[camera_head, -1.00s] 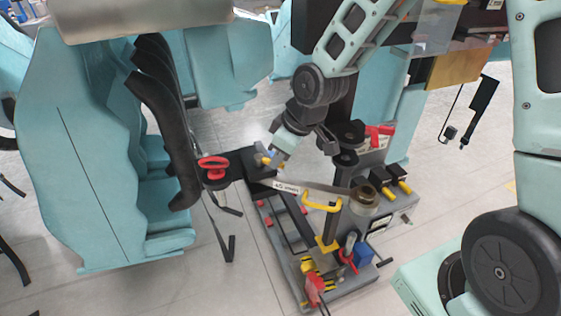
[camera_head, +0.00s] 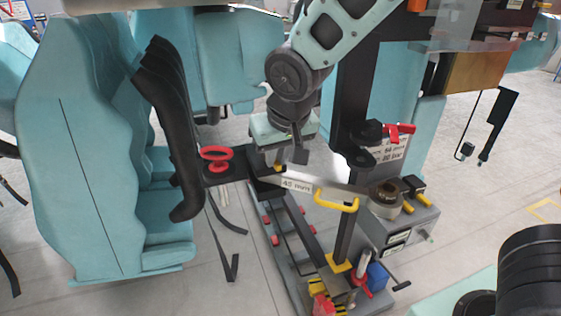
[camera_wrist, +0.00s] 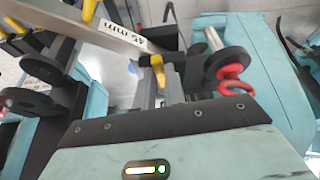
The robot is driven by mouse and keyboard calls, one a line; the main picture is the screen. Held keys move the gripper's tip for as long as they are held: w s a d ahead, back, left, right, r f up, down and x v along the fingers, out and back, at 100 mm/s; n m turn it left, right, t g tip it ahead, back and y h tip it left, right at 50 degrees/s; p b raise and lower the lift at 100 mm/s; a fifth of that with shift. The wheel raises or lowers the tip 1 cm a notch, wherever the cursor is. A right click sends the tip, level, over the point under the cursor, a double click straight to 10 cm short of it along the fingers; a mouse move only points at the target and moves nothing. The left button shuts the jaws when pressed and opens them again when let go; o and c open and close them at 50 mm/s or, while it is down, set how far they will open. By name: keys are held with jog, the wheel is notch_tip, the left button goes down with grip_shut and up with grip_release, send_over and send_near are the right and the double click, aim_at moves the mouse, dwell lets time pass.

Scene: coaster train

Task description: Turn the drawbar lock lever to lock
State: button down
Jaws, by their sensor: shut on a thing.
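My gripper (camera_head: 282,157) is upright over the dark block at the left end of the 45 mm drawbar (camera_head: 325,187). In the wrist view my gripper (camera_wrist: 162,84) is shut on a small yellow-tipped lever (camera_wrist: 157,64), which I take as the lock lever. The lever's yellow (camera_head: 279,168) just shows under my gripper in the head view. Its lower part and pivot are hidden, so its exact angle cannot be told. The drawbar (camera_wrist: 100,38) crosses the upper left of the wrist view.
A red ring handle (camera_head: 216,155) stands left of the block, close to my gripper; it also shows in the wrist view (camera_wrist: 236,80). Teal seats (camera_head: 85,160) stand at left. Open floor lies at lower left.

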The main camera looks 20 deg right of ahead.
jog(key=shift+a+m+b, duration=0.3)
jog(key=shift+m+b, duration=0.2)
jog(key=shift+m, duration=0.1)
jog(key=c, duration=1.5)
grip_release()
jog(key=shift+o, duration=0.2)
jog(key=b+v, duration=0.1)
jog(key=v, duration=1.6)
jog(key=shift+a+r, duration=0.25)
jog(key=shift+a, duration=0.15)
jog(key=shift+s, duration=0.1)
